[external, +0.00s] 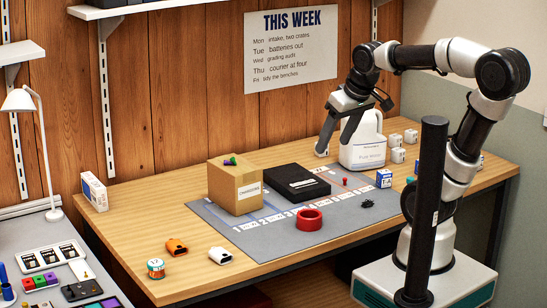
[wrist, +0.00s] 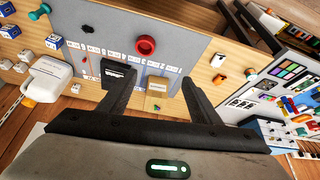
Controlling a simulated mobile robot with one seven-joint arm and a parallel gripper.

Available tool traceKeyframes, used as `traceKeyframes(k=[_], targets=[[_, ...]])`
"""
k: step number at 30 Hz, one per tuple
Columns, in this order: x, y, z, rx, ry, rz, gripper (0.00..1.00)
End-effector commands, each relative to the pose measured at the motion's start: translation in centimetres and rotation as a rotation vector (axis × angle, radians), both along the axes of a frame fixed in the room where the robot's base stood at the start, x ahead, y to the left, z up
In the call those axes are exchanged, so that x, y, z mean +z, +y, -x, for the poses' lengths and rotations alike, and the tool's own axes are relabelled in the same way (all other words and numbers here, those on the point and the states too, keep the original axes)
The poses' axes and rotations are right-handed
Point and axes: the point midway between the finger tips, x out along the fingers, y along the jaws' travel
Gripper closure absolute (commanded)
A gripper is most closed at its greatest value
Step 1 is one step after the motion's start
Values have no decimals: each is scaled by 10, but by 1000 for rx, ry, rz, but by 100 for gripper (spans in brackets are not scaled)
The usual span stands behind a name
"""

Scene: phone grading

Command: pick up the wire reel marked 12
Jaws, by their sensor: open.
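The wire reel (external: 156,268) is a small round reel with a pale top and orange and teal on its side. It stands at the left front of the wooden table. The number on it is too small to read for sure. In the wrist view a small round thing (wrist: 250,73) right of the fingers appears to be the same reel. My gripper (external: 335,148) is open and empty, high over the back right of the table by the white jug, far from the reel. Its open fingers also show in the wrist view (wrist: 155,75).
An orange piece (external: 177,247) and a white piece (external: 220,256) lie near the reel. A grey mat (external: 265,246) holds a cardboard box (external: 235,187), a black case (external: 297,182) and a red ring (external: 309,220). The white jug (external: 362,150) stands close to my gripper.

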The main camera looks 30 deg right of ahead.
Motion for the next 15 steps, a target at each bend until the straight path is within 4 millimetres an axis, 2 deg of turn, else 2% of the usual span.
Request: traceKeyframes(k=[1, 3, 5, 7, 11, 12, 15], targets=[[3, 25, -22, 62, 22, 8, 42], [5, 60, -49, 136, 41, 17, 42], [2, 93, -70, 199, 57, 24, 42], [-5, 136, -91, 273, 76, 32, 42], [-30, 225, -115, 408, 110, 46, 42], [-40, 253, -118, 448, 120, 51, 42], [-67, 316, -120, 534, 141, 61, 42]])
